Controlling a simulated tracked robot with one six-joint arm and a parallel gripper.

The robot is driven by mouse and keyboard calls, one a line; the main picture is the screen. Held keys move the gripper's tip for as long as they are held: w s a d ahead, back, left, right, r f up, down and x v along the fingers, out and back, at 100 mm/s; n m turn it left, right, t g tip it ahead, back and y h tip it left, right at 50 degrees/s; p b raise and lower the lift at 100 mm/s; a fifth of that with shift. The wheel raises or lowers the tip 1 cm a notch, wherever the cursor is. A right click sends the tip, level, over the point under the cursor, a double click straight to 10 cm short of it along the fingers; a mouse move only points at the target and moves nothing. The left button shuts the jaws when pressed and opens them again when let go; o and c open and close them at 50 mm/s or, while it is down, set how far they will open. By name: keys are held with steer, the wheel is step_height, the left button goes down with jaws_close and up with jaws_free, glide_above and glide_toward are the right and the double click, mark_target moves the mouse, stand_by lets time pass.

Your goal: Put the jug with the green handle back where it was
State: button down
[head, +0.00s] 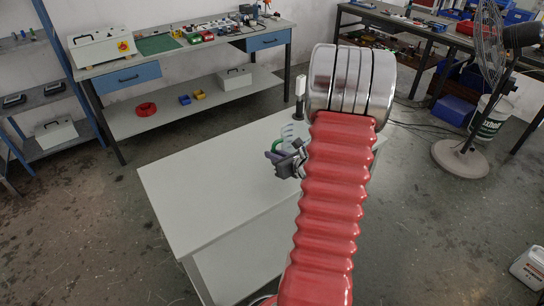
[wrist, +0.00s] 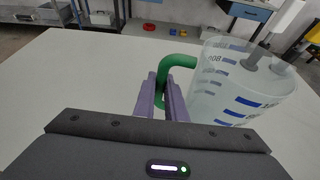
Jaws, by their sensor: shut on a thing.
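The jug (wrist: 240,88) is translucent with blue marks and has a green handle (wrist: 178,62). My gripper (wrist: 163,92) has purple fingers, closed on the green handle. In the head view the jug (head: 292,131) shows only partly beside my gripper (head: 277,158), over the far part of the white table (head: 215,195); my red arm covers what is to the right. I cannot tell whether the jug's base touches the table.
A white and black upright device (head: 300,88) stands at the table's far edge. In the wrist view grey rod-like parts (wrist: 256,58) show at the jug's mouth, inside or behind it. The table's left and near parts are bare. A workbench (head: 180,55) stands at the back.

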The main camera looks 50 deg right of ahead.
steer(key=shift+f, duration=0.1)
steer(key=c, duration=1.8)
jaws_free()
steer(key=shift+s, duration=0.15)
steer(key=v, duration=1.2)
